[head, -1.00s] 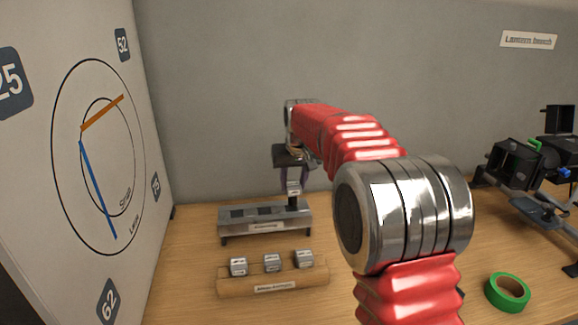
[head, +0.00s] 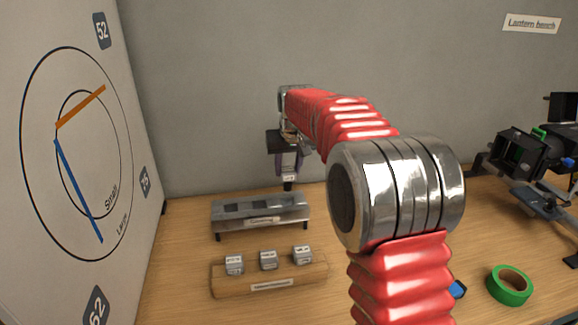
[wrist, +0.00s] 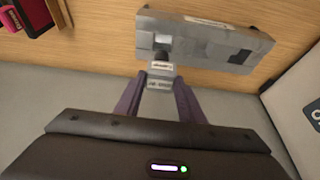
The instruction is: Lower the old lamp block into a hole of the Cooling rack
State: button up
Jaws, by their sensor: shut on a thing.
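My gripper (head: 287,175) has purple fingers and is shut on the old lamp block (head: 288,179), a small grey labelled block with a dark stem pointing down. The block also shows in the wrist view (wrist: 159,83) between the fingers (wrist: 160,90). The Cooling rack (head: 290,212) is a grey metal stand with square dark holes in its top. It also shows in the wrist view (wrist: 225,60). The block appears above or just behind the rack's right end in the head view, apart from it. Whether the stem lines up with a hole is unclear.
A wooden holder (head: 225,284) with three grey blocks stands in front of the rack. A white board (head: 75,150) stands at the left. Green tape (head: 510,285) and black lamp gear (head: 520,160) lie at the right. A grey wall is close behind.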

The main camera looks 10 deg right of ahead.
aim_at(288, 189)
jog(key=shift+f, duration=1.55)
jog(key=shift+s+f, duration=0.15)
jog(key=shift+f, duration=0.45)
dwell(0.5)
jog(key=shift+f, duration=0.35)
jog(key=shift+f, duration=0.35)
dwell(0.3)
jog(key=shift+f, duration=0.35)
jog(key=shift+f, duration=0.75)
dwell(0.5)
